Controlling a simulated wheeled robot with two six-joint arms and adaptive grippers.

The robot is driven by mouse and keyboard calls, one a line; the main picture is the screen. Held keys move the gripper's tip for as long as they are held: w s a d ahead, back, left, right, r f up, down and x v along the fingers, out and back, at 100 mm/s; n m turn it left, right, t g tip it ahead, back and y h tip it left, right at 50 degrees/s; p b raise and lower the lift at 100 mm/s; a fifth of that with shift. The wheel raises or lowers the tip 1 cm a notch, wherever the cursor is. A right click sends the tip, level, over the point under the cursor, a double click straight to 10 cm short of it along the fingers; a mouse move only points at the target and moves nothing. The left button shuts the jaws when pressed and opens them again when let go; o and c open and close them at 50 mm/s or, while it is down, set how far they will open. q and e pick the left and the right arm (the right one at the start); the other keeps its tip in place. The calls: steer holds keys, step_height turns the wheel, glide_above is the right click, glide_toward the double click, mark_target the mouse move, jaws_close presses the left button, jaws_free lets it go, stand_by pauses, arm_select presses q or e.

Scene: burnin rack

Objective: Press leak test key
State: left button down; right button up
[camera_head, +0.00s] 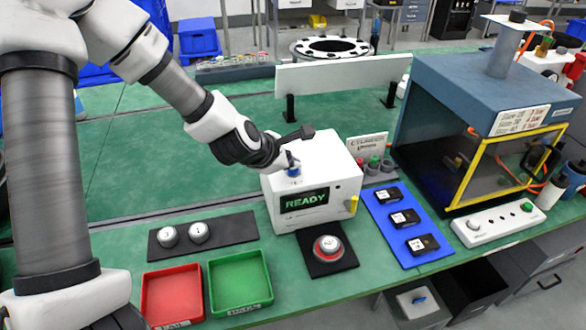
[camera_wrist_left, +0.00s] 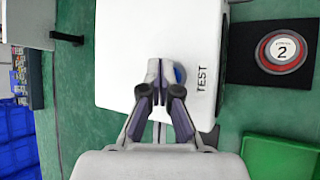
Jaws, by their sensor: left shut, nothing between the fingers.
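The leak tester is a white box (camera_head: 315,180) with a green READY display on its front. A blue key (camera_head: 293,172) sits on its top. In the left wrist view the box top (camera_wrist_left: 120,60) carries the word TEST beside the blue key (camera_wrist_left: 180,74), which is partly hidden by my fingers. My left gripper (camera_head: 288,163) is shut and empty, with its fingertips right at the key. In the left wrist view the gripper (camera_wrist_left: 160,75) overlaps the key's edge. I cannot tell whether they touch. My right gripper is not in view.
A round part marked 2 (camera_wrist_left: 282,52) sits on a black pad in front of the box. Red (camera_head: 172,295) and green (camera_head: 240,281) trays lie front left. A blue mat (camera_head: 388,215) with black parts and a yellow-framed chamber (camera_head: 480,110) stand right. A white panel (camera_head: 340,75) stands behind.

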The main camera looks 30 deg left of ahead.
mark_target(292, 171)
arm_select(q)
steer(key=shift+f, duration=0.15)
stand_by(0.3)
steer(key=shift+r+p, duration=0.65)
steer(key=shift+r, duration=0.3)
step_height(292, 171, up, 5)
steer(key=p, duration=0.4)
steer(key=shift+r, duration=0.1)
stand_by(0.3)
